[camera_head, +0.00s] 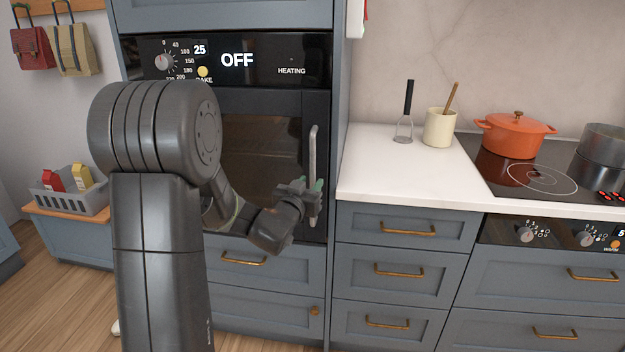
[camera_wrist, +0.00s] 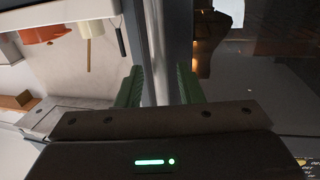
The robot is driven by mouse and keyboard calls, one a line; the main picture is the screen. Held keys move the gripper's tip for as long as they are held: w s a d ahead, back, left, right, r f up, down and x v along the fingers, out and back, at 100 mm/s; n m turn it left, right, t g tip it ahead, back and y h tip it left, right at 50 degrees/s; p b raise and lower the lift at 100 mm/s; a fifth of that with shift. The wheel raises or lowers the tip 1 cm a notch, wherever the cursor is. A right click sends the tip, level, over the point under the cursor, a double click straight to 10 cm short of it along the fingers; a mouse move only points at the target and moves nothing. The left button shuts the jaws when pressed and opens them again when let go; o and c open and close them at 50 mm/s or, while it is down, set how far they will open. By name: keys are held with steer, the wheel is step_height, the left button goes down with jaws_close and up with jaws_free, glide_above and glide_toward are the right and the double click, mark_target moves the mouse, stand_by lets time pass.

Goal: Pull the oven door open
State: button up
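The oven door (camera_head: 262,150) is a dark glass panel in a tall blue-grey cabinet, and it looks closed. Its upright metal handle (camera_head: 313,150) runs along the door's right side. My gripper (camera_head: 308,186) is at the lower part of this handle. In the wrist view the handle (camera_wrist: 156,60) passes between the two green finger pads of my gripper (camera_wrist: 160,88). The fingers stand apart, with some room visible beside the bar, and no firm grip shows. My arm hides the left part of the door in the head view.
The control panel (camera_head: 235,60) above the door reads OFF. A white counter (camera_head: 385,180) and drawers (camera_head: 400,228) stand close to the right of the oven. An orange pot (camera_head: 513,138) is on the hob. A grey basket (camera_head: 70,200) sits on a low bench at left.

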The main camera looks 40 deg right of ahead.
steer(key=shift+x, duration=1.35)
jaws_close()
steer(key=shift+a, duration=0.1)
